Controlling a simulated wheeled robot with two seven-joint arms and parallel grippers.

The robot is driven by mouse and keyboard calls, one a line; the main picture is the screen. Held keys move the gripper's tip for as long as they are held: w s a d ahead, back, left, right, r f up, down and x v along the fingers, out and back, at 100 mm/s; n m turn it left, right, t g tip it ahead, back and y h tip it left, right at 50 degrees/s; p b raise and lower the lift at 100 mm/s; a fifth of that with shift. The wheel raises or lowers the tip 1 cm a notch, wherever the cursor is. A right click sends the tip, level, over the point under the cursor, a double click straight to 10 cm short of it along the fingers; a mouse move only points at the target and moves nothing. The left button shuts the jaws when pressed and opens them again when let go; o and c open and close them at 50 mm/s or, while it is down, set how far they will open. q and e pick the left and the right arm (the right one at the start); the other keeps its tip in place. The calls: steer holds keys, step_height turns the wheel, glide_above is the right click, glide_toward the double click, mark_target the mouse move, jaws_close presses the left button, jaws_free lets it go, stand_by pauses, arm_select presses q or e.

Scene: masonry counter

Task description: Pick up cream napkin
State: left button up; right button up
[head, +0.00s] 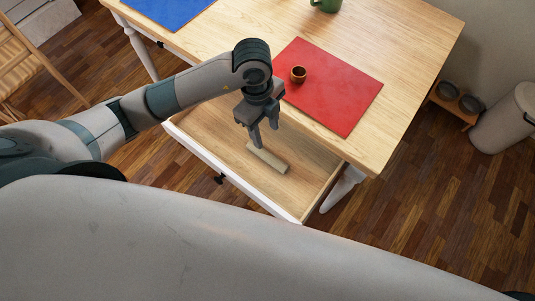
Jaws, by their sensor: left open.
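The cream napkin (275,163) looks like a small folded beige strip. It lies on the floor of the open wooden drawer (312,184). My left gripper (266,144) reaches down into the drawer with its fingers pointing at the napkin. The gripper is open, and its fingertips are just above or beside the napkin's left end; I cannot tell whether they touch it. One finger hides a small part of the napkin. My right gripper is not in view.
The wooden table (385,40) stands above the drawer. A red mat (340,95) with a small brown cup (298,74) lies near the drawer. A blue mat (165,10) and a green mug (326,5) are farther back. The drawer's front wall (235,178) and sides surround the gripper.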

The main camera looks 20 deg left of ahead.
arm_select(q)
steer(key=p, duration=0.1)
glide_above(267, 154)
steer(key=f, duration=0.8)
steer(key=shift+s+d+f, duration=0.15)
steer(key=shift+s+d, duration=0.1)
steer(key=shift+f, duration=0.4)
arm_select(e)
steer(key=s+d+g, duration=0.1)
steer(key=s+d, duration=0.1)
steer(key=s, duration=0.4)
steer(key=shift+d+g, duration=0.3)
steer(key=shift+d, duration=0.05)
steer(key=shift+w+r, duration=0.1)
arm_select(q)
steer(key=shift+w+a+f+p, duration=0.1)
steer(key=shift+a+f+p, duration=0.05)
steer(key=shift+f+p, duration=0.4)
step_height(267, 154, down, 4)
steer(key=shift+w+a+r+p, duration=0.1)
steer(key=shift+w+a+p, duration=0.05)
steer(key=shift+p, duration=0.35)
steer(key=shift+f, duration=0.25)
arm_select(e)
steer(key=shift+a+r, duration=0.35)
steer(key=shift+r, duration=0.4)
